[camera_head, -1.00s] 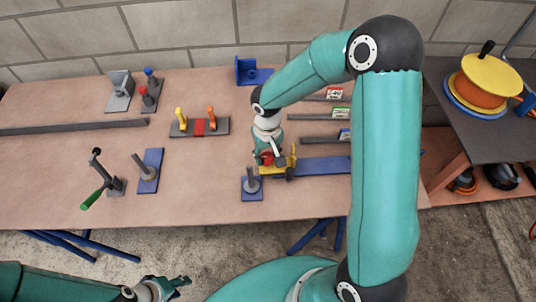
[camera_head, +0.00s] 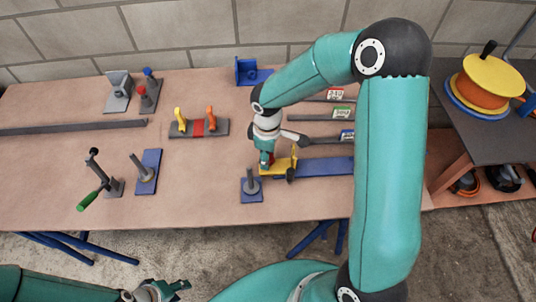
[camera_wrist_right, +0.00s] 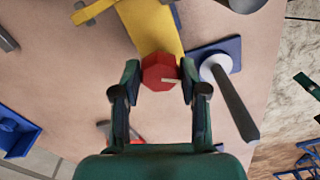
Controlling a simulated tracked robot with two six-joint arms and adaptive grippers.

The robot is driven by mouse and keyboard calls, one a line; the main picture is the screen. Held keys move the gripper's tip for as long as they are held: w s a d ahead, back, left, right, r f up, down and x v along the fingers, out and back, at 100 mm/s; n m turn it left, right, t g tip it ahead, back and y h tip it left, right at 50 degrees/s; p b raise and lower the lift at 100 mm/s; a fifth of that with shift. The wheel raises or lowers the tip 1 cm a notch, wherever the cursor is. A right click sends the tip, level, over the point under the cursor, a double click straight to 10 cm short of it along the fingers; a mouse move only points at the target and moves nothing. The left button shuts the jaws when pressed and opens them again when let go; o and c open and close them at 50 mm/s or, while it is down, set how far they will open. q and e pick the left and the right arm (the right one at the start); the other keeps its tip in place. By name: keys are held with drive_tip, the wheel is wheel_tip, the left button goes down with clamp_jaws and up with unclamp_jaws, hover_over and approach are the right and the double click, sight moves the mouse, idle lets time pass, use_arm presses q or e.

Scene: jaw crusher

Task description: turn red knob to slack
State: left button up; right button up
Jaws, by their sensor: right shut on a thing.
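The red knob (camera_wrist_right: 158,72) is faceted and has a pale pointer line, which points right in the right wrist view. It sits at the end of a yellow bar-like part (camera_wrist_right: 150,25) on the bench. My right gripper (camera_wrist_right: 160,80) is shut on the red knob, with one finger on each side. In the head view my right gripper (camera_head: 267,160) comes down from above and mostly hides the knob, beside the yellow part (camera_head: 281,166). My left gripper (camera_head: 172,290) is low in the head view, off the bench's front edge; its jaw opening is unclear.
A blue plate with a grey post (camera_head: 251,186) stands close to the right gripper. A blue strip (camera_head: 325,167) runs right from the yellow part. A green-handled lever (camera_head: 92,195) and another post plate (camera_head: 147,175) are left. The bench middle is mostly clear.

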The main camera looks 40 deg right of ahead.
drive_tip(key=n+p, duration=0.1)
drive_tip(key=n, duration=0.4)
drive_tip(key=shift+n, duration=0.4)
idle(0.3)
drive_tip(key=o, duration=1.1)
drive_tip(key=shift+o, duration=0.2)
drive_tip(key=shift+r, duration=0.1)
wheel_tip(320, 180, up, 12)
